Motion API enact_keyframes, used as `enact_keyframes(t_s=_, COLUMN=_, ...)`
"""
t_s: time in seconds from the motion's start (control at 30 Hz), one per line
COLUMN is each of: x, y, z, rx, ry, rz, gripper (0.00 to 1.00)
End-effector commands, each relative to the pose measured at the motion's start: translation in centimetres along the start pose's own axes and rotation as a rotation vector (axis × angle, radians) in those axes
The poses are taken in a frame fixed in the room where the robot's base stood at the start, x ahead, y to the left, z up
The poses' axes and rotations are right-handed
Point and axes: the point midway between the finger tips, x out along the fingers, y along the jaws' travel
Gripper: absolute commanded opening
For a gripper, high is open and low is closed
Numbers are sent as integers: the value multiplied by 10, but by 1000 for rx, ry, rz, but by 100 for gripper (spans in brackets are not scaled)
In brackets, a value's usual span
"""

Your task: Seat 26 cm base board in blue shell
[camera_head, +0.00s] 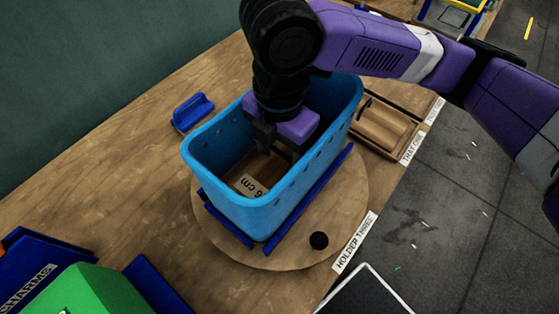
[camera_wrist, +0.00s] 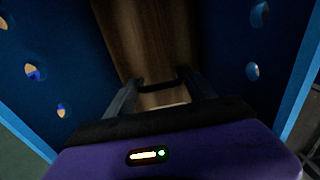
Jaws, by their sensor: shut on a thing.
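The blue shell (camera_head: 225,190) is an open-topped tub with small holes in its walls, standing on a round wooden turntable (camera_head: 225,245) between blue rails. The brown wooden base board (camera_head: 262,168) is down inside the shell; its pale label reads "6 cm", the rest hidden. In the wrist view the board (camera_wrist: 150,40) lies between the blue walls (camera_wrist: 50,70). My gripper (camera_head: 278,148) reaches down into the shell and is shut on the board's dark handle, which shows between the fingers (camera_wrist: 160,86). I cannot tell whether the board touches the shell's floor.
A blue handled block (camera_head: 193,112) lies behind the shell. A wooden tray with another handled board (camera_head: 385,125) is at the right. Green and blue items (camera_head: 85,290) fill the lower left.

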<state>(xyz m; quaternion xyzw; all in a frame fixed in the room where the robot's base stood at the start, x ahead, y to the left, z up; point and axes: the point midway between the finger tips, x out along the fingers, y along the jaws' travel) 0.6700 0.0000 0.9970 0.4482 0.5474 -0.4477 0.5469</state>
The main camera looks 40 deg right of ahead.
Motion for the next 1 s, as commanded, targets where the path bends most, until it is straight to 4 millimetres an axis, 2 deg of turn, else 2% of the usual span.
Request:
enact_keyframes(t_s=0.13, x=9, y=0, z=0, rx=1, ry=1, rz=0, gripper=19)
enact_keyframes(t_s=0.4, x=40, y=0, z=0, rx=1, ry=1, rz=0, gripper=19)
enact_keyframes(t_s=0.77, x=44, y=0, z=0, rx=0, ry=0, rz=0, gripper=19)
enact_keyframes(t_s=0.8, x=42, y=0, z=0, rx=0, ry=0, rz=0, gripper=71)
enact_keyframes(t_s=0.87, x=42, y=0, z=0, rx=0, ry=0, rz=0, gripper=83)
enact_keyframes(t_s=1.0, x=42, y=0, z=0, rx=0, ry=0, rz=0, gripper=85)
